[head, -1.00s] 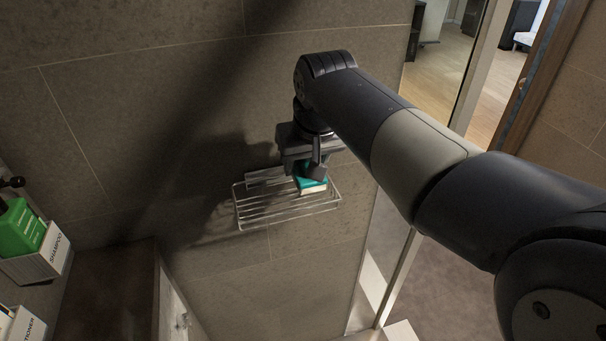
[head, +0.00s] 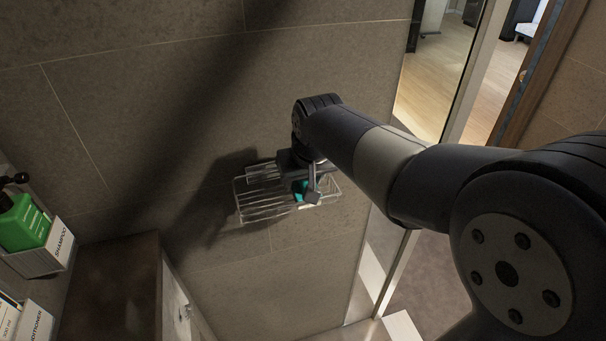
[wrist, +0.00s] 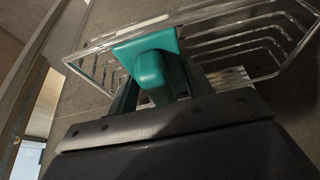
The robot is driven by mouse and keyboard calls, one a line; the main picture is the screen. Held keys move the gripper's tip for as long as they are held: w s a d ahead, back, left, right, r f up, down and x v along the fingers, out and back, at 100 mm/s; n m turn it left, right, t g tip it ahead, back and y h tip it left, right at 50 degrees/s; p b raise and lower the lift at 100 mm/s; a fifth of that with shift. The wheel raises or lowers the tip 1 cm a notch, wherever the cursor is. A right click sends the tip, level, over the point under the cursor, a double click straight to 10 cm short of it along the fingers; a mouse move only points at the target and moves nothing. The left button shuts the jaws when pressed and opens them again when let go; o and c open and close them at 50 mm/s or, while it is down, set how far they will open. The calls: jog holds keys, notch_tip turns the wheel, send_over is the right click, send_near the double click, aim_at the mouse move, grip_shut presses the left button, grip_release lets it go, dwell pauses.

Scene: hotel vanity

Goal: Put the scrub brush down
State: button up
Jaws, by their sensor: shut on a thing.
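The teal scrub brush (wrist: 150,65) is between the fingers of my gripper (wrist: 160,95) in the wrist view, and my gripper is shut on it. In the head view the brush (head: 300,190) is mostly hidden behind my gripper (head: 308,193). The brush is at the right part of the wire wall rack (head: 262,211). The rack also shows in the wrist view (wrist: 245,32), around and behind the brush. I cannot tell whether the brush touches the rack.
The rack's left part is empty. A green shampoo bottle (head: 22,224) stands in a labelled holder (head: 48,254) at the left edge. A doorway opens at the upper right.

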jog(key=shift+f, duration=0.25)
jog(key=o, duration=0.9)
jog(key=shift+r, duration=0.1)
jog(key=shift+o, duration=0.2)
jog(key=shift+r, duration=0.5)
jog(key=v, duration=1.1)
jog(key=shift+s+r+b, duration=0.2)
jog(key=shift+b, duration=0.15)
jog(key=shift+d, duration=0.1)
